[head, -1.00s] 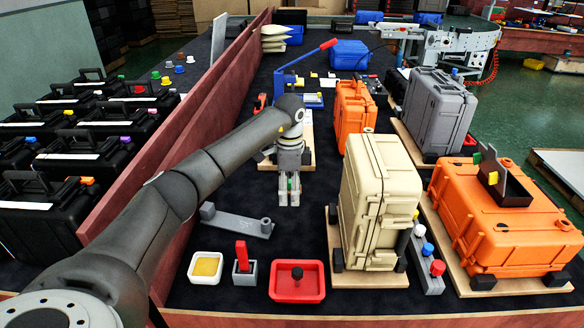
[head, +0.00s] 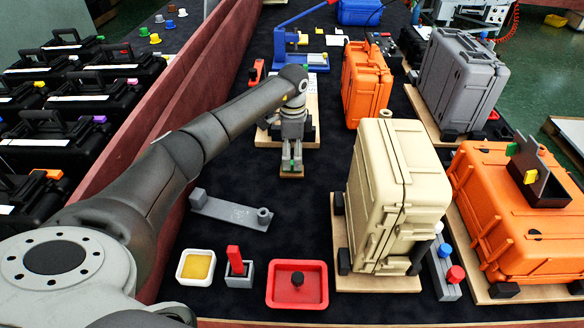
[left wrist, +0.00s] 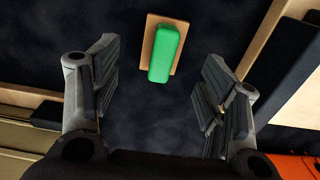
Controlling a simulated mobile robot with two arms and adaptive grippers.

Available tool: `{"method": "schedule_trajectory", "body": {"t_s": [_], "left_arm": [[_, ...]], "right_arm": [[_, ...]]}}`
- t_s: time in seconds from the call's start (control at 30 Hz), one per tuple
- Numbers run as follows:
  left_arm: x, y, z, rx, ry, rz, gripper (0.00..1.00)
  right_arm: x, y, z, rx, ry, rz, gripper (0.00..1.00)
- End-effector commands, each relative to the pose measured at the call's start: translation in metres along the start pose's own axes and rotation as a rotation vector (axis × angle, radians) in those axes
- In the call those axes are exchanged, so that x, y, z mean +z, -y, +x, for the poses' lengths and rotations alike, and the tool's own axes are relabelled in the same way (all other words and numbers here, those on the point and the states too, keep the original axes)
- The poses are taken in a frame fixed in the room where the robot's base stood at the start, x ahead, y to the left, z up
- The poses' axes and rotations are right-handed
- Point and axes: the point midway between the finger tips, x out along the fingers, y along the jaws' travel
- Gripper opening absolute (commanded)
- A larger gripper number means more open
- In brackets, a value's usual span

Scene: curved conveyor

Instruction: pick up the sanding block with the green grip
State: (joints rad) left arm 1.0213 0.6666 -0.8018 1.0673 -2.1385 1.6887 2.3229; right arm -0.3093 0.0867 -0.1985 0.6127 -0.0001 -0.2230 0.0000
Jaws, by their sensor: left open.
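The sanding block has a bright green grip (left wrist: 166,53) on a flat tan base (left wrist: 153,27); it lies on the dark surface in the left wrist view. In the head view its tan base (head: 291,174) shows just below my left gripper (head: 291,164), with a bit of green between the fingers. My left gripper points down and is open, its two fingers (left wrist: 160,85) standing left and right of the block in the wrist view. The block appears beyond the fingertips, with dark space on both sides. I see no contact. My right gripper is not in view.
A grey bracket (head: 229,210) lies left of the gripper. A red tray (head: 297,303), a yellow-filled white dish (head: 196,266) and a tan case (head: 398,190) stand nearer. A wooden board (head: 310,105) lies behind. A red wall (head: 183,110) runs along the left.

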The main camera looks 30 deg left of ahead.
Motion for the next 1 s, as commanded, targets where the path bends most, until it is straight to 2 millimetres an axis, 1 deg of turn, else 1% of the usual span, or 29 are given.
{"method": "schedule_trajectory", "body": {"t_s": [0.2, 0.3, 0.4, 0.63, 1.0], "left_arm": [[0.002, 0.002, 0.030, 0.004, 0.001, -0.001, 0.68], [0.002, 0.002, 0.043, 0.003, 0.000, -0.001, 0.68], [0.002, 0.002, 0.049, 0.002, 0.000, 0.000, 0.68], [0.002, 0.003, 0.050, 0.001, 0.000, 0.000, 0.68], [0.002, 0.003, 0.050, 0.001, 0.000, 0.000, 0.20]], "right_arm": [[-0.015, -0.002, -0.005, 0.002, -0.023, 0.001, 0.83], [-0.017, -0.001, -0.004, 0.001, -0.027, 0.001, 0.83], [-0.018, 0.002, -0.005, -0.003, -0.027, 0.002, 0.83], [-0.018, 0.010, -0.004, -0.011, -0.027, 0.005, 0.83], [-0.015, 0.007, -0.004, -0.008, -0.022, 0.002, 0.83]]}}
